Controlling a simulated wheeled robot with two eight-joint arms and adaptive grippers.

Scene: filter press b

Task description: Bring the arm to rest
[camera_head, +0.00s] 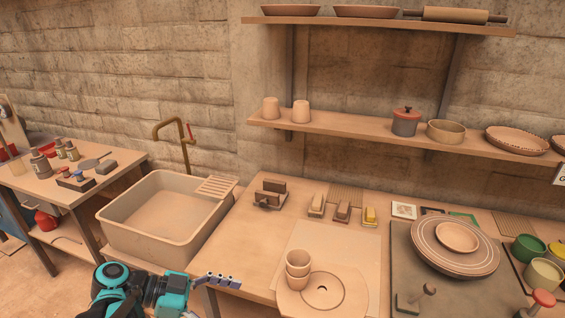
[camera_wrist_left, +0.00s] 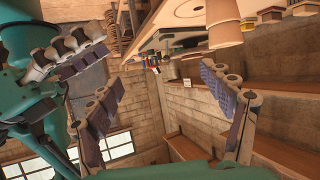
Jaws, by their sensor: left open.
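My left arm (camera_head: 128,292), teal and dark, comes in at the bottom of the head view, in front of the sink and the worktable's left edge. My left gripper (camera_head: 215,281) shows there with its dark-padded fingers pointing right, left of two stacked clay cups (camera_head: 297,263). In the left wrist view the gripper (camera_wrist_left: 162,82) has its fingers spread wide, with nothing between them. Whether it touches the table edge cannot be told. My right gripper is not in view.
A round disc (camera_head: 322,291) lies by the cups on the worktable (camera_head: 245,240). A sink (camera_head: 165,222) with a brass tap (camera_head: 182,142) stands left. A plate (camera_head: 456,246) and glaze pots (camera_head: 543,274) are at right. Shelves (camera_head: 370,136) hang above. A side table (camera_head: 60,187) holds bottles.

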